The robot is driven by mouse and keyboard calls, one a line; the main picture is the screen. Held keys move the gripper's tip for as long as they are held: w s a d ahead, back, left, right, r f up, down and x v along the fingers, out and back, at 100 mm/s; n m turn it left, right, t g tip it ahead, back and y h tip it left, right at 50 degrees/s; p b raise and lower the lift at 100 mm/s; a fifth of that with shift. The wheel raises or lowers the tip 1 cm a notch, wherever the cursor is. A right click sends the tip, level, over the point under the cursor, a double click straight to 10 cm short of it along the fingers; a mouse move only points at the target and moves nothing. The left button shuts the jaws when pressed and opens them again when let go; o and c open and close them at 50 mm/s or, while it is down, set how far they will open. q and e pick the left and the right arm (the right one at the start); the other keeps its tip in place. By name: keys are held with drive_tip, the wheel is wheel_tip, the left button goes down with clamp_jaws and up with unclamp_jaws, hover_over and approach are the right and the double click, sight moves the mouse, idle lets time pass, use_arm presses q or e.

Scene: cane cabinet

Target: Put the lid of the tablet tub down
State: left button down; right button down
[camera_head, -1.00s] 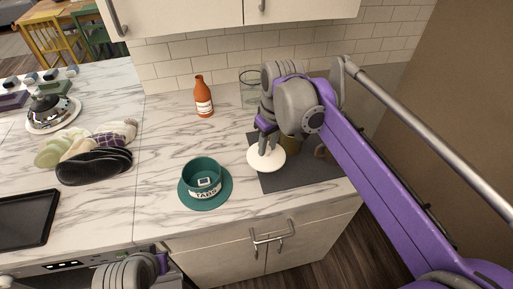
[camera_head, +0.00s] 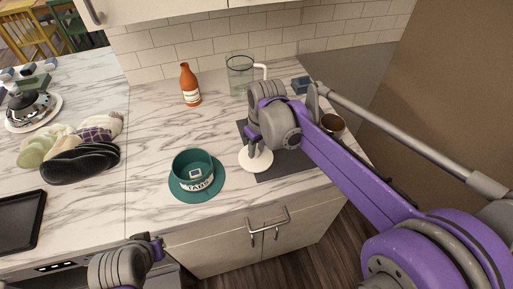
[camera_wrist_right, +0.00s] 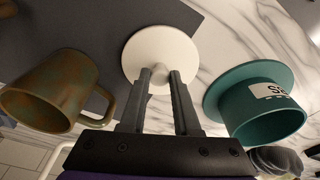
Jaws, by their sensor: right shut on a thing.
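The white round lid (camera_head: 256,161) is held by my right gripper (camera_head: 257,149). In the right wrist view the lid (camera_wrist_right: 160,52) lies at the tips of my right gripper (camera_wrist_right: 160,72), whose two fingers are shut on its middle. It is over the left edge of the dark mat; I cannot tell whether it touches.
The dark mat (camera_head: 285,170) holds a brown mug (camera_wrist_right: 55,88) right of my right gripper. An orange bottle (camera_head: 190,88) and a glass jug (camera_head: 240,72) stand behind. Oven mitts (camera_head: 80,163) and a black tray (camera_head: 18,220) are left. Bare marble lies around the tub.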

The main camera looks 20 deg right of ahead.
sight(260, 161)
drive_tip(key=shift+f, duration=0.2)
drive_tip(key=c, duration=0.6)
unclamp_jaws()
drive_tip(key=shift+c, duration=0.2)
drive_tip(key=shift+r, duration=0.5)
wheel_tip(260, 161, up, 11)
drive_tip(key=s, duration=0.2)
drive_tip(key=s+d+f+m+t, duration=0.2)
drive_tip(key=s+f, duration=0.5)
drive_tip(key=s, duration=0.1)
drive_tip(key=s+d+f+m+t, duration=0.2)
drive_tip(key=s+f, duration=0.5)
drive_tip(key=s, duration=0.1)
drive_tip(key=shift+s+d+f+m+h+p, duration=0.2)
drive_tip(key=shift+d+f+m+h+p, duration=0.1)
drive_tip(key=shift+m+h+p, duration=0.1)
